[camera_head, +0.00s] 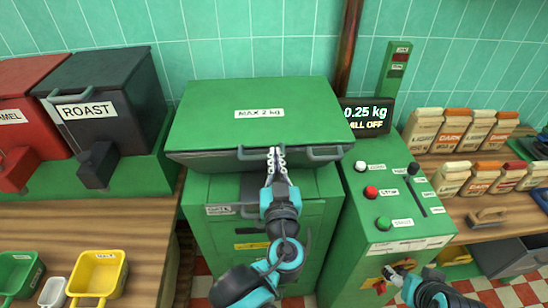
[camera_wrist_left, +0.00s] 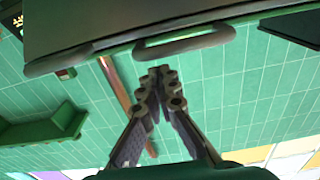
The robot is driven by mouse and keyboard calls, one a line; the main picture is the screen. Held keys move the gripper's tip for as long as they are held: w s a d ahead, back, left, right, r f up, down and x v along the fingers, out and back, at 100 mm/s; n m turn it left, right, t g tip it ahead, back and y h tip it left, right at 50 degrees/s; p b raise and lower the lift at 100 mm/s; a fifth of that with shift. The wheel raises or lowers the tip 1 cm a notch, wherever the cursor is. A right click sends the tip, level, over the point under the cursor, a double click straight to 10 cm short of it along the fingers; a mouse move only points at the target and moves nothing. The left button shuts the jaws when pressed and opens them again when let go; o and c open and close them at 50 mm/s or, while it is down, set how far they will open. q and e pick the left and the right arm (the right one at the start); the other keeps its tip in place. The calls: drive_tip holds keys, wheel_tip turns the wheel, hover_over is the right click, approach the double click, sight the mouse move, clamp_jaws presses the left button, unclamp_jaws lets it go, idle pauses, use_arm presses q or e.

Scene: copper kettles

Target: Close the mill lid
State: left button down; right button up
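The mill lid (camera_head: 215,115) is a broad green panel marked "MAX 2 kg" on top of the green mill cabinet (camera_head: 315,222). It looks nearly level in the head view; whether a gap lies under it I cannot tell. A bar handle (camera_head: 320,153) runs along its front edge. My left gripper (camera_head: 276,152) is at that handle, its fingertips together and overlapping it in the picture. In the left wrist view the fingertips (camera_wrist_left: 160,73) are together and empty, apart from the handle (camera_wrist_left: 185,43) in the picture. My right gripper (camera_head: 393,274) is low at the control cabinet, its fingers unclear.
The control cabinet (camera_head: 375,205) with buttons stands right of the mill, below a display (camera_head: 366,116) reading "0.25 kg" and "MILL OFF". A black ROAST bin (camera_head: 125,85) stands left. Coffee bags (camera_head: 452,130) stand on the right bench. Yellow (camera_head: 97,275) and green scoops lie lower left.

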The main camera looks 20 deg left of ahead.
use_arm(q)
drive_tip(key=f+v, duration=0.2)
drive_tip(key=v, duration=0.7)
drive_tip(key=a+f+m+g, duration=0.2)
drive_tip(key=a+f+g, duration=0.4)
drive_tip(key=f, duration=0.3)
drive_tip(key=shift+s+d+f+m+g+h, duration=0.4)
drive_tip(key=shift+s+d+g+h, duration=0.2)
drive_tip(key=shift+h, duration=0.65)
drive_tip(key=shift+s+d+f+m+g+h, duration=0.3)
drive_tip(key=shift+s+d+m+g+h, duration=0.35)
drive_tip(key=shift+h, duration=0.65)
drive_tip(key=shift+s+d+f+m+g+h, duration=0.4)
drive_tip(key=shift+s+g+h, duration=0.25)
drive_tip(key=shift+h, duration=0.6)
